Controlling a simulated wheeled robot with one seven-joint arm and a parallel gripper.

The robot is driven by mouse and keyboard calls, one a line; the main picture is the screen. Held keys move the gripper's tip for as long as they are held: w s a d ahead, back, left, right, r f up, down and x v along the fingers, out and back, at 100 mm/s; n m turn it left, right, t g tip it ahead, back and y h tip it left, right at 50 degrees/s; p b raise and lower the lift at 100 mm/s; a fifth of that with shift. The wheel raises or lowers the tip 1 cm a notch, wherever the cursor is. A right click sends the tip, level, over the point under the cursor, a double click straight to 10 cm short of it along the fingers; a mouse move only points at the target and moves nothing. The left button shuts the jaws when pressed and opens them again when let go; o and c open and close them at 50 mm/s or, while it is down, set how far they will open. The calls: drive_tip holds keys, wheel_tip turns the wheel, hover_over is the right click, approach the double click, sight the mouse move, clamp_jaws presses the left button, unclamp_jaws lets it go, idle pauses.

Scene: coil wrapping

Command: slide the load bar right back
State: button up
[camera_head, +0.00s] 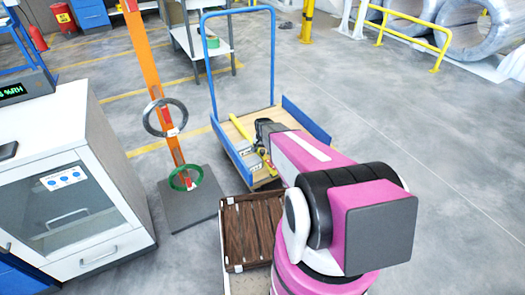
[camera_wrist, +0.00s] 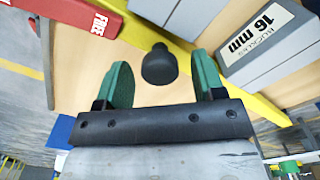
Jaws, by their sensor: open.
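A yellow bar (camera_head: 239,127), which looks like the load bar, lies slantwise over the wooden deck of the cart (camera_head: 231,152). In the wrist view the yellow bar (camera_wrist: 262,108) runs slantwise behind my gripper. My gripper (camera_wrist: 160,66) is open, with one green finger on each side of a black knob (camera_wrist: 159,68). Gaps show between the knob and both fingers. I cannot tell whether the knob is fixed to the bar. In the head view my arm reaches over the cart and hides the fingertips and part of the bar.
A grey box labelled "BUCKLES 16 mm" (camera_wrist: 265,40) is close to the right finger. A red piece marked "FREE" (camera_wrist: 85,14) is at upper left. The cart has blue side rails (camera_head: 306,118). A brown slatted crate (camera_head: 247,232) stands in front; an orange post (camera_head: 143,50) stands left.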

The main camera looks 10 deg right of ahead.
clamp_jaws()
drive_tip(key=w+d, duration=0.3)
drive_tip(key=d, duration=0.7)
drive_tip(key=w+d, duration=0.4)
drive_tip(key=d, duration=0.7)
drive_tip(key=w+d, duration=0.3)
drive_tip(key=d, duration=0.8)
drive_tip(key=shift+w, duration=0.2)
drive_tip(key=shift+d, duration=0.1)
unclamp_jaws()
drive_tip(key=shift+r, duration=0.1)
drive_tip(key=shift+r, duration=0.3)
wheel_tip(320, 180, up, 10)
